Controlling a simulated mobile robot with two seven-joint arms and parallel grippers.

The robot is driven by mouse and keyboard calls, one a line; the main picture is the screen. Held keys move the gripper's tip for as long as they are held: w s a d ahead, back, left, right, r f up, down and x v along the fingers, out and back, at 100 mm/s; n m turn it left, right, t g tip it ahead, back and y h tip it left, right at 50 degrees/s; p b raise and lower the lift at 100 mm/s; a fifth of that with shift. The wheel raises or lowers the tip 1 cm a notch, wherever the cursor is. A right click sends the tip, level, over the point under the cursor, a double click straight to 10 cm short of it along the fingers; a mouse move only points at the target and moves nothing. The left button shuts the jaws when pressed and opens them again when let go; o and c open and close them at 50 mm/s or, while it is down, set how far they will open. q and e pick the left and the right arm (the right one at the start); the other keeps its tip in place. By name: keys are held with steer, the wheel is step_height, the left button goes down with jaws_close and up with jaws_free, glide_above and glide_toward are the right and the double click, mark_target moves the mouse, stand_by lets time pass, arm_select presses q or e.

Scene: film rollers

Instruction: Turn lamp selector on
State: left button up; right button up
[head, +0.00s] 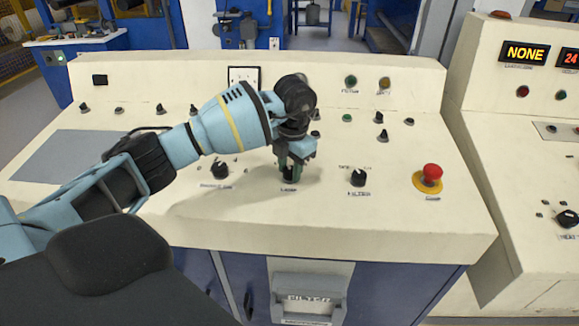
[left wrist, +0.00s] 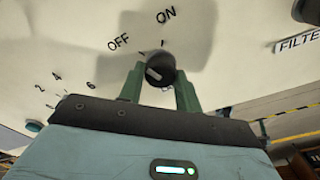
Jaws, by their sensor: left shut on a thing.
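The lamp selector (head: 288,179) is a small black round knob on the cream sloped panel, above the label LAMP. My left gripper (head: 289,168) points down at it, with its green fingers on either side of the knob. In the left wrist view, the lamp selector (left wrist: 160,68) sits between the two fingertips of my left gripper (left wrist: 160,80), which is shut on it. The OFF mark (left wrist: 118,42) and the ON mark (left wrist: 166,15) show beyond the knob. A light line shows on the knob's face; I cannot tell clearly which mark it points to. My right gripper is not in view.
A black filter knob (head: 358,178) and a red mushroom button (head: 430,176) on a yellow base stand to the right. Another black knob (head: 220,170) is to the left. Several small switches and lights line the panel's back. A second console (head: 540,110) stands at right.

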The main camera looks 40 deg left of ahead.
arm_select(q)
steer(key=m, duration=0.5)
steer(key=shift+p, duration=0.35)
steer(key=m, duration=0.5)
steer(key=shift+m+t+y, duration=0.3)
steer(key=shift+m+y, duration=0.1)
steer(key=o, duration=1)
steer(key=shift+c, duration=0.2)
steer(key=shift+s+d+r, duration=0.1)
steer(key=shift+d+r, duration=0.05)
steer(key=shift+r, duration=1.15)
steer(key=shift+d+r, duration=0.15)
steer(key=shift+r, duration=1.1)
steer(key=shift+s+d+r, duration=0.1)
steer(key=shift+d+r, duration=0.05)
steer(key=shift+r, duration=1.15)
